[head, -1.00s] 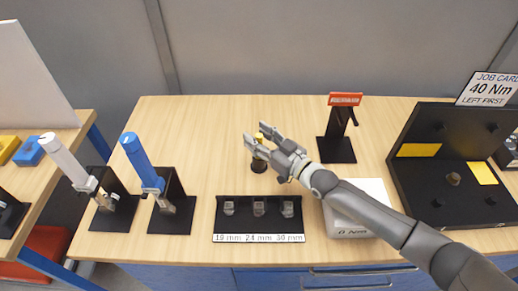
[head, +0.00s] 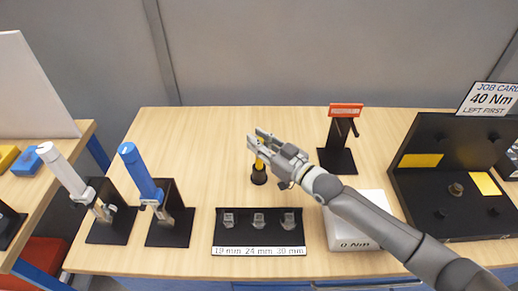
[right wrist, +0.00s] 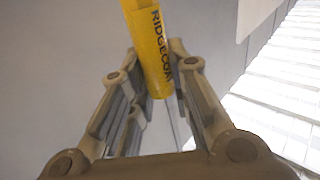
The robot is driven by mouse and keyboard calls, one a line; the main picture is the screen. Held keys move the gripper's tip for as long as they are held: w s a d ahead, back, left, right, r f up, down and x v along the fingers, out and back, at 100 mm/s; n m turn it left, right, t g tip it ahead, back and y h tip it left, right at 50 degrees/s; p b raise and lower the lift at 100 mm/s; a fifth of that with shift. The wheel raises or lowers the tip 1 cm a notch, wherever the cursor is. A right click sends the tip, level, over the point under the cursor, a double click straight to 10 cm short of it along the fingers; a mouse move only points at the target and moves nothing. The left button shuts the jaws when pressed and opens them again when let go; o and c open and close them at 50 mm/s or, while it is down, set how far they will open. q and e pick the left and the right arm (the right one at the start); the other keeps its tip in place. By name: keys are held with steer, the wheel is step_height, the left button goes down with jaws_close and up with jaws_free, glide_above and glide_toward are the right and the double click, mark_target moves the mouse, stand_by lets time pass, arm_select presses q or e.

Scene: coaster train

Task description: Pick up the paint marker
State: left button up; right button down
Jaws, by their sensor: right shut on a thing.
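The paint marker is yellow and shows in the head view (head: 260,161) between the fingers of my right gripper (head: 257,140), above a small dark round holder (head: 259,177). I cannot tell whether its lower end is still in the holder. In the right wrist view the marker (right wrist: 152,50) is a yellow barrel with dark lettering "RIDGECOAT". It stands between the two fingers of my right gripper (right wrist: 160,90), which are shut on it. The fingers hide part of the marker in the head view. My left gripper is not in view.
A black socket rack (head: 230,240) stands in front, with a white 0 Nm box (head: 350,240) under my right forearm. A blue-handled tool (head: 138,170) and a white-handled tool (head: 66,175) stand left. A black stand with red label (head: 346,110) and a black fixture (head: 420,185) are right.

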steer(key=s+d+r+b, duration=0.1)
steer(key=s+r, duration=0.9)
steer(key=s, duration=0.4)
steer(key=shift+d+r+b, duration=0.2)
steer(key=shift+d+b, duration=0.15)
steer(key=shift+d, duration=0.05)
steer(key=c, duration=2)
jaws_free()
jaws_close()
